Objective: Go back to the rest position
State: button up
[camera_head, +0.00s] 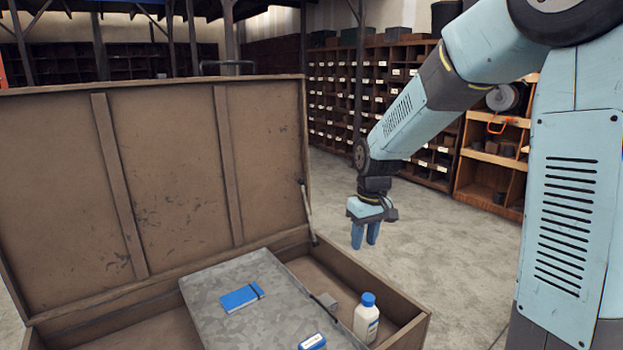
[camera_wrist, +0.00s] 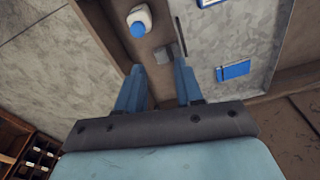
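My gripper (camera_head: 365,238) hangs with its fingers pointing down, to the right of the open lid in the head view. In the wrist view its two blue fingers (camera_wrist: 158,68) are apart with nothing between them, so it is open and empty. The open wooden chest (camera_head: 415,325) is below and to the left of it in the head view. A white bottle with a blue cap (camera_head: 366,318) stands in the chest's right part and also shows in the wrist view (camera_wrist: 139,20). No flanged pipe shows in either view.
A grey speckled panel (camera_head: 215,305) in the chest carries a blue notebook (camera_head: 241,297) and a small blue-and-white item (camera_head: 312,341). The raised lid (camera_head: 170,190) stands at left. Shelves (camera_head: 400,80) line the back. Bare concrete floor (camera_head: 450,240) lies right of the chest.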

jog(key=s+d+r+m+t, duration=0.1)
jog(key=s+d+r, duration=0.2)
jog(key=s, duration=0.4)
jog(key=s+d+r+m+t, duration=0.2)
jog(key=s+d+r, duration=0.2)
jog(key=s+r, duration=0.2)
jog(key=s+d+r+m+t, duration=0.1)
jog(key=s+r, duration=0.4)
jog(key=s, duration=0.5)
jog(key=shift+d+r+m+t+h, duration=0.15)
jog(key=shift+d+m+t+h, duration=0.2)
jog(key=shift+d+m, duration=0.65)
jog(key=shift+d+n, duration=0.3)
